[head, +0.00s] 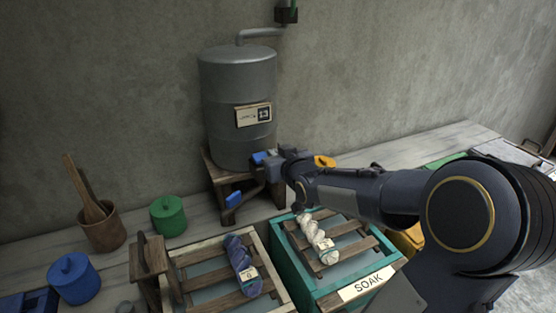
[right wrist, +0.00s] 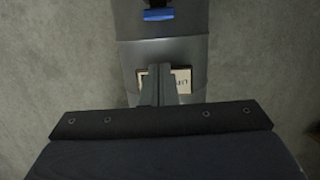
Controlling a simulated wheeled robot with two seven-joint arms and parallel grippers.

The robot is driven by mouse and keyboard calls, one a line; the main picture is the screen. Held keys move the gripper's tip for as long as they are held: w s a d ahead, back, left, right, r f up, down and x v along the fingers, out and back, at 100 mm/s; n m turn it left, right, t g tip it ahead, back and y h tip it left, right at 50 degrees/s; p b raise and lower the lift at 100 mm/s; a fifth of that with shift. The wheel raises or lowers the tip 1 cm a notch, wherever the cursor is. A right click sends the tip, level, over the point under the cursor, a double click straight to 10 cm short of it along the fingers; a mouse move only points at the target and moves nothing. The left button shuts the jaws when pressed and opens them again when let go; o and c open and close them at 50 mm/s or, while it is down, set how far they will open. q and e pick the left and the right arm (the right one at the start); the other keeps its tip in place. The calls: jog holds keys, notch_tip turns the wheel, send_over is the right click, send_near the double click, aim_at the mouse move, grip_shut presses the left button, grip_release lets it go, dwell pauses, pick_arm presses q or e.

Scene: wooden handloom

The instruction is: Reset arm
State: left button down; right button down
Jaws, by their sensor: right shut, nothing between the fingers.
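My right arm reaches in from the right in the head view. Its gripper (head: 276,158) is in front of the lower part of the grey metal tank (head: 238,95). In the right wrist view the two grey fingers (right wrist: 165,85) are together with nothing between them. Behind them is the tank (right wrist: 180,52) with its label plate (right wrist: 183,78), partly covered by the fingers. A blue part (right wrist: 158,14) shows on the tank there. I cannot tell whether the fingers touch the tank. My left gripper is not in view.
Below my right arm is a teal SOAK tub (head: 333,290) with slats and a pale yarn skein (head: 317,238). Left of it is a wooden-framed tub with a purple skein (head: 242,262). A green pot (head: 168,215), blue pot (head: 74,278) and wooden cup (head: 102,232) stand left.

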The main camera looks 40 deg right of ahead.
jog(key=shift+v, duration=1)
jog(key=shift+a, duration=0.1)
jog(key=s+a+f+n+g+y, duration=0.1)
jog(key=s+a+f+g+y, duration=0.3)
jog(key=s+a, duration=0.7)
jog(key=s+a+f+n+g+y, duration=0.1)
jog(key=s+a+f+g+y, duration=0.3)
jog(key=s+a, duration=0.6)
notch_tip(320, 180, down, 3)
jog(key=shift+s+a+r+g+y, duration=0.15)
jog(key=shift+s+a+g+y, duration=0.25)
jog(key=shift+a, duration=0.45)
